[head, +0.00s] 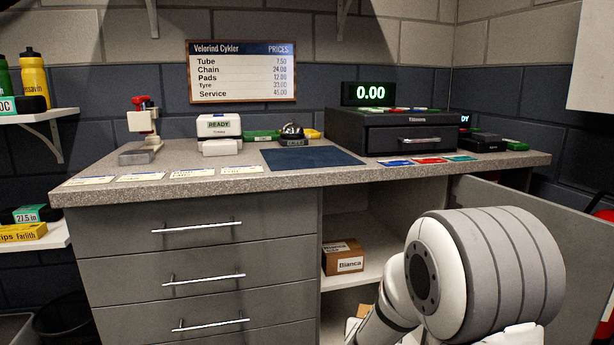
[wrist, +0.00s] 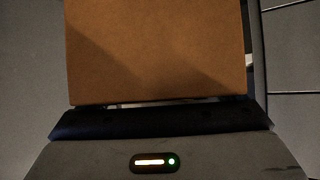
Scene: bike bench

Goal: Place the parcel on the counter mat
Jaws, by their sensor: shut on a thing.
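A brown cardboard parcel (wrist: 155,50) fills the upper middle of the wrist view, close to the camera, with no label showing on the visible face. My gripper (wrist: 157,112) is shut on this parcel. In the head view the gripper is hidden, with my arm in front of the open cabinet.
A box labelled Bianca (head: 343,257) sits on the cabinet shelf (head: 365,272). A brown patch below it is mostly hidden by my arm. An open cabinet door (head: 570,225) stands at right. The counter (head: 215,175) overhangs the cabinet.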

